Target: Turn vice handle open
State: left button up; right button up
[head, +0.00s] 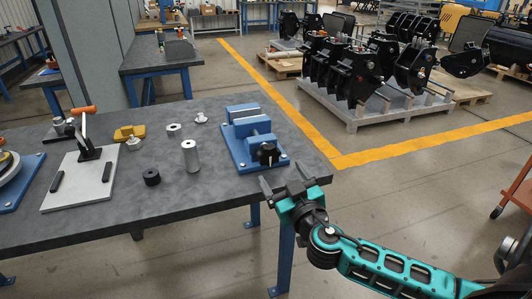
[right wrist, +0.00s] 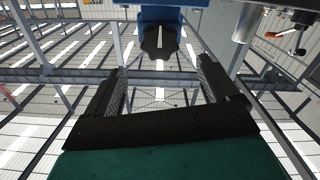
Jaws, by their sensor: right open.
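A blue vice (head: 250,134) with grey jaws stands near the right end of the dark grey table. Its handle, a black knob (head: 267,154), is on the side facing me. My right gripper (head: 284,181) is open and empty, just off the table edge, in front of and slightly below the knob in the head view. In the right wrist view the black knob (right wrist: 158,42) shows beyond and between the two open fingers (right wrist: 161,72), apart from them, with the blue vice body (right wrist: 150,13) behind it. My left gripper is not in view.
On the grey table (head: 215,185), a steel cylinder (head: 190,157), a black ring (head: 152,177) and a yellow piece (head: 129,132) stand left of the vice. A toggle clamp with an orange handle (head: 84,110) is farther left. Open floor lies right of the table.

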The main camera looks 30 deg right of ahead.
aim_at(270, 157)
jog(key=p+x, duration=0.1)
jog(key=x, duration=0.9)
jog(key=shift+w, duration=0.25)
jog(key=c, duration=1)
jog(key=shift+o, duration=0.2)
